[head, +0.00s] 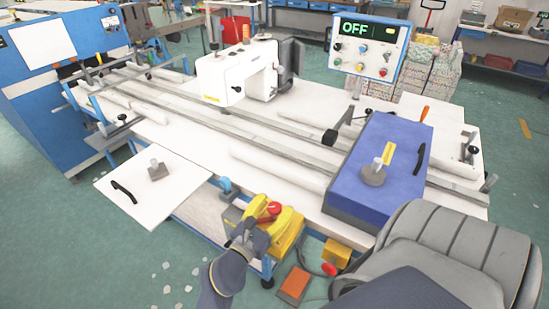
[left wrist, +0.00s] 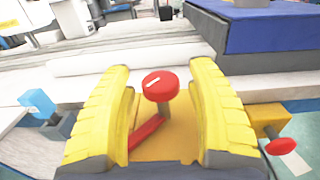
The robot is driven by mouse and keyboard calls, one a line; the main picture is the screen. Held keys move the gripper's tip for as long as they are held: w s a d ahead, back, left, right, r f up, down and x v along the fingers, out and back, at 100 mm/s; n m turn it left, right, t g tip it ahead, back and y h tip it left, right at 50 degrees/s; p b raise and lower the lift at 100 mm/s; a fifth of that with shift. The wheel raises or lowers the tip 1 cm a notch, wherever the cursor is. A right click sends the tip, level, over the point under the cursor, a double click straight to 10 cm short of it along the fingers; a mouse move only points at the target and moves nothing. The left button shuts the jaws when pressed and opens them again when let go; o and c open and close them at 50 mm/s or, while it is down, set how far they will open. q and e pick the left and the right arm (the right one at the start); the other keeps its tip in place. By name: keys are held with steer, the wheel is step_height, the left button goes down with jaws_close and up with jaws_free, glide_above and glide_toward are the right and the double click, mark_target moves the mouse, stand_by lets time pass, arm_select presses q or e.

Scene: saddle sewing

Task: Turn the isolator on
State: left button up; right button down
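The isolator (left wrist: 148,132) is a yellow box with a red lever and a round red knob (left wrist: 160,85). In the head view the red knob (head: 274,208) shows at the table's front edge. My left gripper (left wrist: 163,72) has yellow ridged fingers, open, one on each side of the knob, with visible gaps; it also shows in the head view (head: 268,216), reaching up from below. Whether the fingers touch the isolator's box is unclear. The control panel's display (head: 358,31) reads OFF in green. My right gripper is not in view.
A blue box (head: 375,200) lies on the table right of the isolator. A smaller yellow box (head: 336,254) with a red button (head: 329,269) is below the edge. A white side board (head: 150,187) is at left, and a grey seat (head: 447,250) fills the lower right.

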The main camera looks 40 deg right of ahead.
arm_select(q)
steer(key=v, duration=1.2)
stand_by(0.5)
